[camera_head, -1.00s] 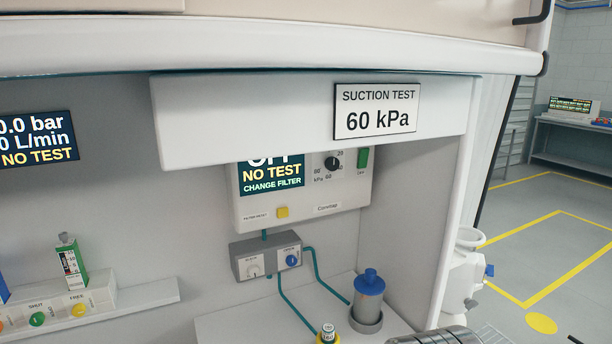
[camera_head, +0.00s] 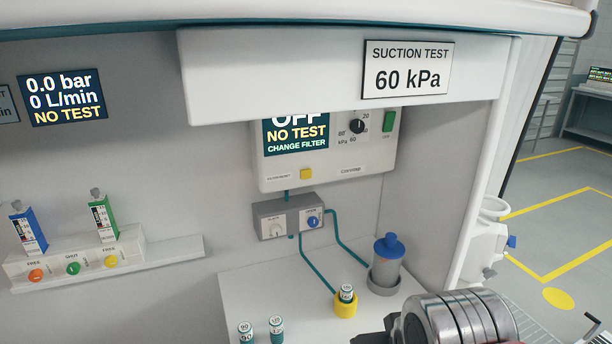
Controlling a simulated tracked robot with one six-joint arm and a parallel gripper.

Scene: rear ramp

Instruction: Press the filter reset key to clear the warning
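The suction unit (camera_head: 345,170) hangs on the back wall of the recess, its top hidden behind a white panel. Its screen (camera_head: 296,135) reads "OFF", partly cut off, with "NO TEST" and "CHANGE FILTER" below. My arm's round metal wrist shows at the bottom right, with a dark part of my gripper (camera_head: 380,337) at the lower edge. The gripper is below and right of the key, well apart from it. Its fingertips are not clear.
The white overhanging panel (camera_head: 300,85) bears a "SUCTION TEST 60 kPa" sign (camera_head: 407,68). Below the unit are a grey valve block (camera_head: 288,217), teal hoses, a blue-capped jar (camera_head: 387,262) and a small vial in a yellow holder (camera_head: 345,303). Flowmeters stand on the left ledge (camera_head: 170,258).

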